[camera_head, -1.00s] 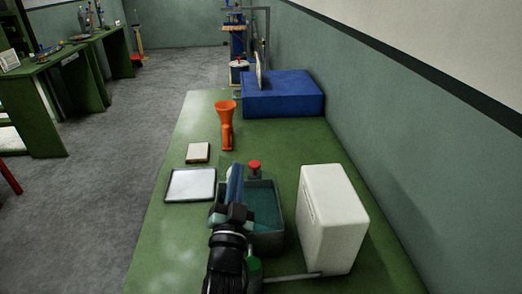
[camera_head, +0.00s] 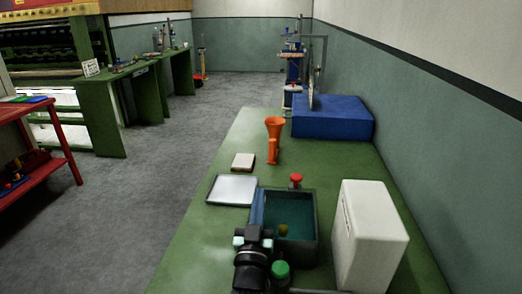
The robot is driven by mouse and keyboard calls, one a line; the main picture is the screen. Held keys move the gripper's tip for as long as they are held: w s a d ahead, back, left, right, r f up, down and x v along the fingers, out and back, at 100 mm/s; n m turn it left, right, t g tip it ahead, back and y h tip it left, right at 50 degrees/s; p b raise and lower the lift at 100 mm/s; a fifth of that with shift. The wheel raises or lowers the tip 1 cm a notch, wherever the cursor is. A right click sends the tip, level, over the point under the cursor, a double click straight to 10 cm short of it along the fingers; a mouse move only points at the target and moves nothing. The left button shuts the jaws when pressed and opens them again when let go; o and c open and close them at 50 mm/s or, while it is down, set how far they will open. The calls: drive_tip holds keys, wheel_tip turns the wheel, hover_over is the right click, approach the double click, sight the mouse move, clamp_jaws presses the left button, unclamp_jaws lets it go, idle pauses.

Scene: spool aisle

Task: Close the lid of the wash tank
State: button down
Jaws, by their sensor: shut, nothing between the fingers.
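The wash tank (camera_head: 308,241) is an open dark box with a teal inside, standing on the green bench. Its lid appears to be the narrow blue panel (camera_head: 257,207) standing up along the tank's left side, so the tank looks open. A small olive round thing (camera_head: 283,230) shows inside the tank. My gripper (camera_head: 253,241) is shut and empty at the tank's near left corner, just in front of the blue panel. My wrist hides that corner. I cannot tell whether the gripper touches the panel or tank.
A white box (camera_head: 370,235) stands close right of the tank. A green-capped bottle (camera_head: 280,271) is near my wrist, and a red knob (camera_head: 296,180) is behind the tank.

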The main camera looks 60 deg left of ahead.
drive_tip(key=shift+f, duration=0.2)
wheel_tip(320, 180, up, 10)
drive_tip(key=p, duration=0.1)
drive_tip(key=shift+r, duration=0.2)
idle(0.4)
